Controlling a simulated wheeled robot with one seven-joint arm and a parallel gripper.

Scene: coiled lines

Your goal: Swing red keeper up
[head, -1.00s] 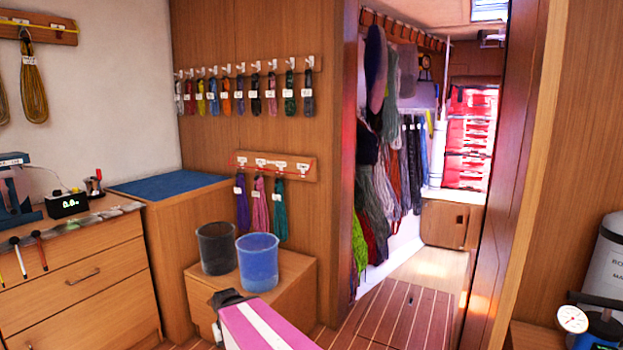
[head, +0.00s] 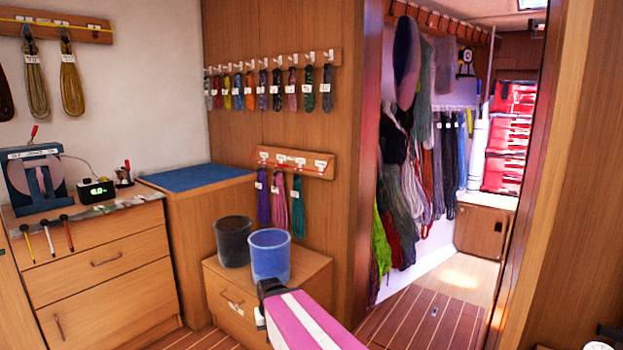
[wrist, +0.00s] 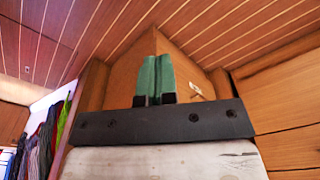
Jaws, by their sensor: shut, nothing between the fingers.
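A thin red bar, apparently the red keeper (head: 291,159), lies across the hooks of the small wooden rack (head: 320,174) on the wood panel in the head view. Purple, pink and teal coils hang below it. My gripper (wrist: 153,72) shows in the wrist view, its green fingers together with nothing between them. It points toward the low cabinet and plank floor, and the keeper is not in that view. My pink and white arm (head: 308,322) rises from the bottom of the head view, below and apart from the rack. The fingers cannot be made out there.
A dark bucket (head: 233,243) and a blue bucket (head: 270,258) stand on the low cabinet (head: 225,292), below the rack. A longer rack of small coils (head: 272,68) hangs above. A blue-topped cabinet (head: 195,178) stands left. The doorway at right shows open floor (head: 425,315).

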